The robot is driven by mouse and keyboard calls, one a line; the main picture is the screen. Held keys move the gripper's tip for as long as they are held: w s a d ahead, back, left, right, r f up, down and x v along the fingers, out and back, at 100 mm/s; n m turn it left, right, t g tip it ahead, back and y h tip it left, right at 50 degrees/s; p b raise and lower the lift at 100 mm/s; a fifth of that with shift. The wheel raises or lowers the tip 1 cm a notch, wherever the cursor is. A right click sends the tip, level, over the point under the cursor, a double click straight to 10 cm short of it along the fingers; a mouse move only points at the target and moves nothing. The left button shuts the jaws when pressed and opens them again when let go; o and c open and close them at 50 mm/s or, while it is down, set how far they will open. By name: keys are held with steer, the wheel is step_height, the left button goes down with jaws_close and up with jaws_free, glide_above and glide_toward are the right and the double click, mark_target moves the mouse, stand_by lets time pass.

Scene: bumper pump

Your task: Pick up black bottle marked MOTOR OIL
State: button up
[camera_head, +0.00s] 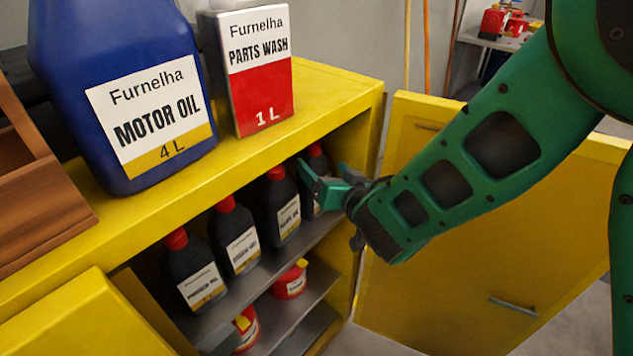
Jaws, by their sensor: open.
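A row of several black bottles with red caps stands upright on the upper shelf of the yellow cabinet. The labels are small: those on the front-left bottle (190,270), the second bottle (232,236) and the third bottle (278,207) cannot be read surely. The rightmost bottle (317,163) is partly hidden behind my gripper. My gripper (322,180) is open at the cabinet's opening, its fingers in front of the rightmost bottle and just right of the third one. Nothing shows held. Whether a finger touches a bottle, I cannot tell.
A large blue MOTOR OIL jug (120,85) and a PARTS WASH can (252,65) stand on the cabinet top (335,85). A wooden box (40,205) is at left. Red containers (290,281) sit on the lower shelf. The open yellow door (450,285) stands right, below my arm.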

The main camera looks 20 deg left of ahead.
steer(key=shift+w+a+f, duration=0.2)
steer(key=shift+w+a, duration=0.25)
steer(key=shift+a, duration=0.3)
steer(key=shift+w+d, duration=0.1)
steer(key=shift+d, duration=0.05)
steer(key=c, duration=1.7)
steer(key=shift+c, duration=0.2)
